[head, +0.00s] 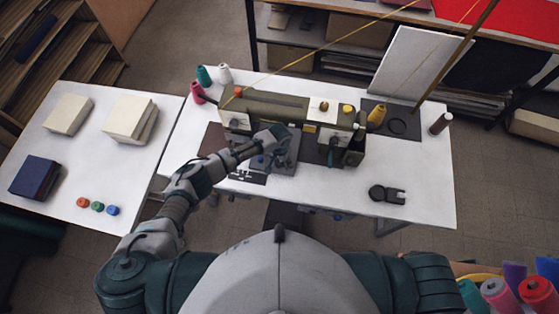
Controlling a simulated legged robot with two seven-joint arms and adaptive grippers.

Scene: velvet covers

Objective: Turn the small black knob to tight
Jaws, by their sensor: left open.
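The olive-green machine (275,105) stands on the white table, with coloured knobs along its top and front. An orange knob (323,106) and a yellow knob (347,109) sit on its right part. I cannot make out the small black knob for certain; dark parts show at the machine's right end. My left gripper (264,158) is in front of the machine's middle, over the grey plate (286,160), open, with its fingers small and partly hidden by the wrist. It holds nothing that I can see. My right gripper is out of view.
Thread spools (204,75) stand at the back left of the white table (420,170). A yellow cone (376,116) and a brown spool (440,123) stand at right. A side table (85,165) holds blocks.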

